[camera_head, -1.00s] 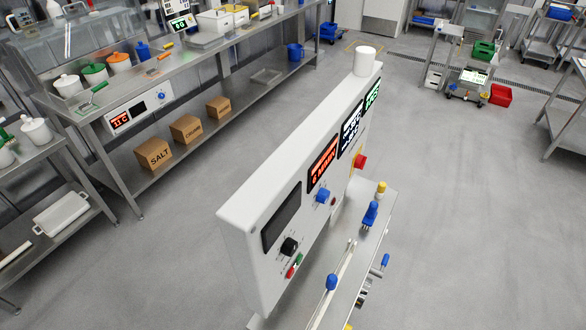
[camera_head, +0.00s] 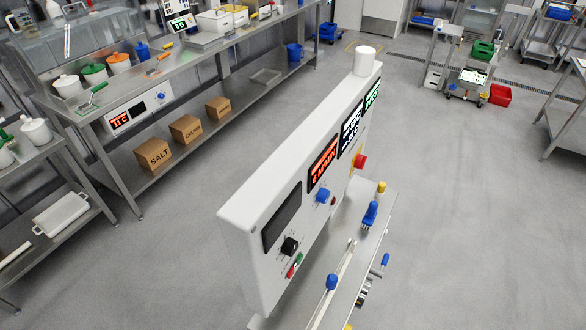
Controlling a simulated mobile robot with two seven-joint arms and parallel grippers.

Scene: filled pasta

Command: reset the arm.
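Neither of my arms nor grippers shows in the head view. A tall white machine panel (camera_head: 255,205) stands in the middle, close in front. It carries a dark screen (camera_head: 282,217), a lit red display (camera_head: 323,163), a blue knob (camera_head: 323,195), a black knob (camera_head: 289,246) and a red knob (camera_head: 360,161). A metal ledge (camera_head: 372,243) with blue-handled parts runs along its right side.
A steel bench (camera_head: 150,85) with tubs runs along the back left. Cardboard boxes (camera_head: 154,154) sit on its lower shelf. A cart (camera_head: 472,85) and a red bin (camera_head: 500,95) stand at the back right. Grey floor (camera_head: 470,220) is clear on the right.

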